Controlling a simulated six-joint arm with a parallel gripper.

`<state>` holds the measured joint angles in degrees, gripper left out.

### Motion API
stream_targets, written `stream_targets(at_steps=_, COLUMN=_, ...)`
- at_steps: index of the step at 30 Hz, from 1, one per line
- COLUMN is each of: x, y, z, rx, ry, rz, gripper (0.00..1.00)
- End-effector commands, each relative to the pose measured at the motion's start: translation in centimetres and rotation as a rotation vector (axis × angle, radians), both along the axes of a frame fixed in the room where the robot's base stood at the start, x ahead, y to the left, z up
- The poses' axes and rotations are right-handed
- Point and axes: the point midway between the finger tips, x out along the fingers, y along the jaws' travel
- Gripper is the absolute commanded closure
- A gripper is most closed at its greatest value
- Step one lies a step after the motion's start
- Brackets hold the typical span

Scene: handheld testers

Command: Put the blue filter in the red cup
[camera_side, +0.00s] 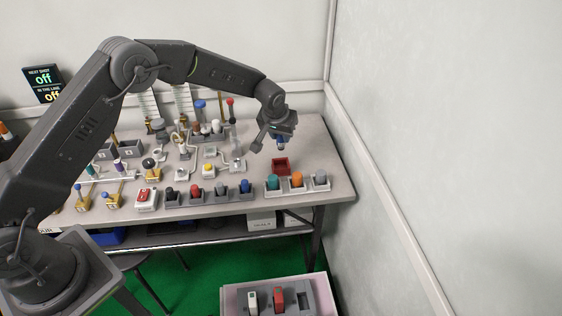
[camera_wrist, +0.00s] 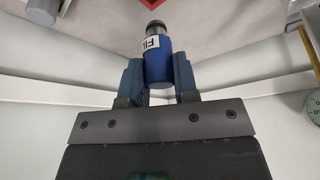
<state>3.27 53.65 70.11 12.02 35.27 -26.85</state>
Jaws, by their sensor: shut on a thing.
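The blue filter (camera_wrist: 157,68) is a blue cylinder with a white label and a dark end cap. My gripper (camera_wrist: 158,75) is shut on it, one finger on each side. In the side view my gripper (camera_side: 279,137) holds the small blue filter (camera_side: 281,142) above the right part of the table. The red cup (camera_side: 280,165) is a small square red container on the table, below my gripper. The filter is apart from the cup, and part of it is hidden by the fingers.
A grey holder with a teal, an orange (camera_side: 297,179) and a grey piece stands in front of the cup. Another blue piece (camera_side: 245,186) sits in a holder to the left. Posts and fixtures crowd the table's left and back.

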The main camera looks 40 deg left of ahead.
Motion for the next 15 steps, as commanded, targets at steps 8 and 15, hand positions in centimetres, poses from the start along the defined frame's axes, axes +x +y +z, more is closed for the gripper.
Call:
stream_targets(at_steps=8, x=0.0, y=0.0, z=-4.0, rx=-0.001, ry=0.001, rz=0.0, gripper=0.98)
stream_targets(at_steps=15, x=0.0, y=0.0, z=-6.5, rx=-0.001, ry=0.002, rz=0.0, gripper=0.98)
